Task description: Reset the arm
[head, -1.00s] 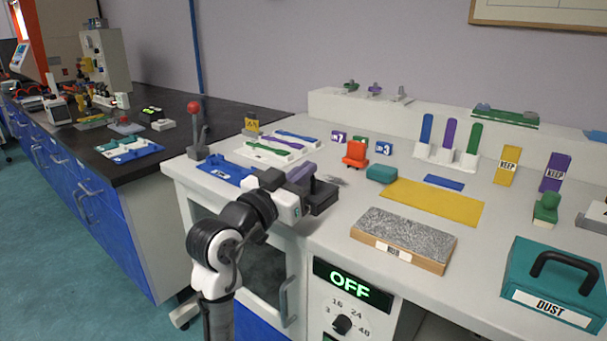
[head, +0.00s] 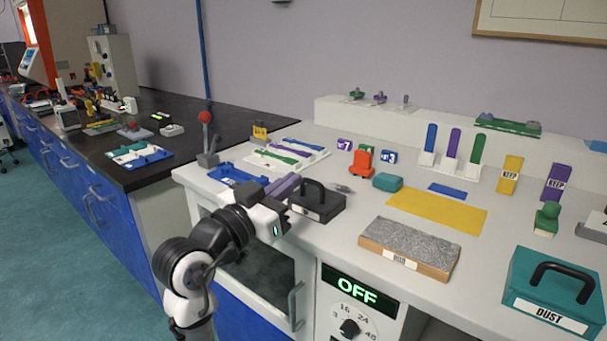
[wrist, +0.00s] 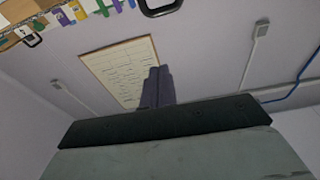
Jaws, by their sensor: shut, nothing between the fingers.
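My arm is folded at the lower left of the head view, in front of the pale bench (head: 330,262). My gripper (head: 287,184) has purple-grey fingers and is by the bench's left front part, just left of a dark box with a handle (head: 318,204). In the wrist view the two fingers (wrist: 157,86) lie together with nothing between them. I cannot tell from the head view how high the gripper is above the bench top.
A blue tray (head: 238,174) and a red-knobbed lever (head: 207,140) stand behind the arm. A grey slab (head: 408,246), yellow mat (head: 437,209) and teal DUST box (head: 552,292) are to the right. The wrist view faces the wall and a framed chart (wrist: 115,70).

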